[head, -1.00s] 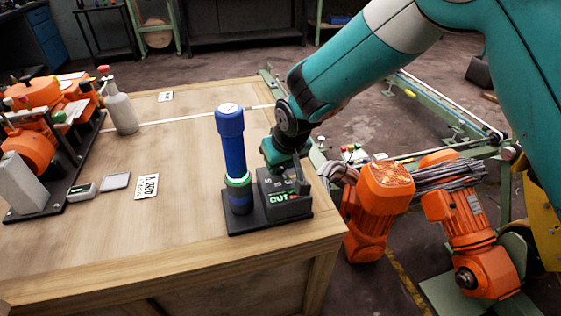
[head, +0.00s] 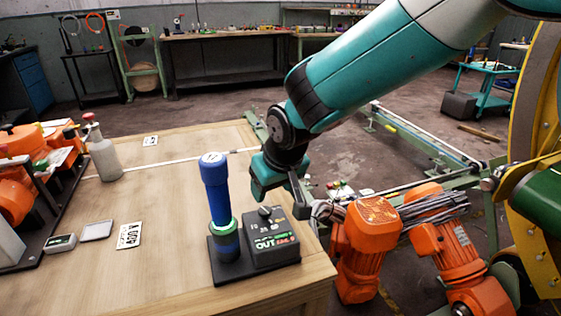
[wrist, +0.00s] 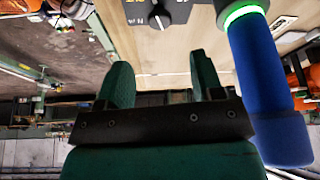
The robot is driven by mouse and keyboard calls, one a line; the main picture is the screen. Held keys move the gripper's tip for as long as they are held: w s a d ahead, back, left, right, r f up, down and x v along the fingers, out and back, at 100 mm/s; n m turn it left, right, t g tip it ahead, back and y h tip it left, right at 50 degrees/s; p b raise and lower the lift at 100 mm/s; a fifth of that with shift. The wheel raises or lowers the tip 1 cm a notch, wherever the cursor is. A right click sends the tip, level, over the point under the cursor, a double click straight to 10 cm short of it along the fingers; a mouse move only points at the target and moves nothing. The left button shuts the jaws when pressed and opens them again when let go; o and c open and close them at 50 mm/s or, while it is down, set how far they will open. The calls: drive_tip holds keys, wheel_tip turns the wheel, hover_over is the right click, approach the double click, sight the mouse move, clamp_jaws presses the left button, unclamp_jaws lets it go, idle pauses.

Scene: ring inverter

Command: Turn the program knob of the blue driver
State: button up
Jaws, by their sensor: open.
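The blue driver (head: 217,190) stands upright on a black base, with a glowing green ring (head: 222,226) low on its body. It also shows at the right of the wrist view (wrist: 268,85). Beside it is a dark control box (head: 272,246) with a lit "OUT" readout. The dark program knob (head: 265,211) sits on top of the box and shows at the top of the wrist view (wrist: 158,18). My gripper (head: 279,196) is just behind the box, clear of the knob. In the wrist view its two fingers (wrist: 159,62) are apart and empty, with the knob beyond them.
A grey bottle (head: 103,155) and orange machinery (head: 20,185) occupy the table's left side. A numbered card (head: 129,236) lies left of the driver. Orange motors (head: 372,240) stand beyond the right edge. The wooden tabletop (head: 170,190) between is mostly free.

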drive_tip(key=v, duration=0.8)
drive_tip(key=shift+s+r, duration=0.1)
drive_tip(key=shift+r, duration=0.05)
drive_tip(key=s+d+r+g+p, duration=0.1)
drive_tip(key=s+d+r+p, duration=0.2)
drive_tip(key=s, duration=0.4)
drive_tip(key=s+d+r+g+y+p, duration=0.1)
drive_tip(key=s+d+r+p, duration=0.3)
drive_tip(key=s, duration=0.3)
drive_tip(key=s+d+r+n+g+y+p, duration=0.1)
drive_tip(key=s+d+r+p, duration=0.3)
drive_tip(key=s, duration=0.4)
drive_tip(key=shift+d+r+g, duration=0.5)
drive_tip(key=shift+d+r, duration=0.05)
drive_tip(key=shift+r, duration=0.35)
